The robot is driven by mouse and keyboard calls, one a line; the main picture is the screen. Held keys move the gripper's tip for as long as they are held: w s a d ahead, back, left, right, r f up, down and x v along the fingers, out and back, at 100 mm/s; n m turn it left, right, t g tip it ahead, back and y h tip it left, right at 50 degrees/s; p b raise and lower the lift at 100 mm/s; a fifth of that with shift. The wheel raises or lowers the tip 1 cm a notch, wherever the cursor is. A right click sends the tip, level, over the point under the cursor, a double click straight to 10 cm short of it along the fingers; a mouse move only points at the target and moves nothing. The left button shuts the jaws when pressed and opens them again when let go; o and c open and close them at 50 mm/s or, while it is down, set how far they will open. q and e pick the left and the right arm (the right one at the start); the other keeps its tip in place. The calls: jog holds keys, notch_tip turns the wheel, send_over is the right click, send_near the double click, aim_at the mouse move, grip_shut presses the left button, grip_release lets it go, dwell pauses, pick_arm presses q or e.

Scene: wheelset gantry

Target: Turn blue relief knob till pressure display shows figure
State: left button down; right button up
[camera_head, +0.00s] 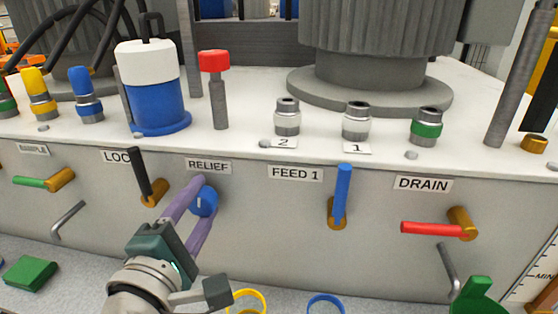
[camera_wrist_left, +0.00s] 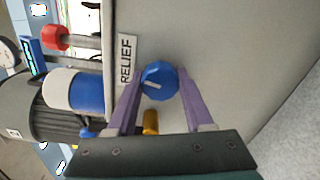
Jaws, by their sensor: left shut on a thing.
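The blue relief knob (camera_head: 206,201) is on the grey front panel, just below the RELIEF label (camera_head: 208,166). My left gripper (camera_head: 193,208) reaches it from below, with its purple fingers on either side of the knob. In the left wrist view the knob (camera_wrist_left: 159,80) sits between the fingertips of my left gripper (camera_wrist_left: 155,88), and a pale pointer line on its face shows. The left gripper is shut on the knob. The pressure display cannot be made out for certain in either view. My right gripper is not in view.
A black-handled LOCK valve (camera_head: 146,178) is close left of the knob. The blue FEED 1 lever (camera_head: 342,195) and red DRAIN lever (camera_head: 432,229) are to the right. A blue-and-white cylinder (camera_head: 155,92) and red-capped post (camera_head: 216,85) stand above. Colored rings lie below.

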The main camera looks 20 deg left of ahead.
pick_arm(q)
jog(key=m+p, duration=0.1)
jog(key=m, duration=0.2)
jog(key=shift+r+m, duration=0.1)
jog(key=shift+m, duration=0.2)
jog(key=m, duration=0.3)
jog(key=shift+m+p, duration=0.3)
jog(key=shift+p, duration=0.05)
jog(key=m+p, duration=0.1)
jog(key=m, duration=0.5)
jog(key=shift+y, duration=0.3)
jog(key=m, duration=0.3)
jog(key=shift+m, duration=0.4)
jog(key=m, duration=0.3)
jog(key=shift+m, duration=0.3)
jog(key=m, duration=0.6)
jog(key=shift+d+m, duration=0.1)
jog(key=shift+m, duration=0.2)
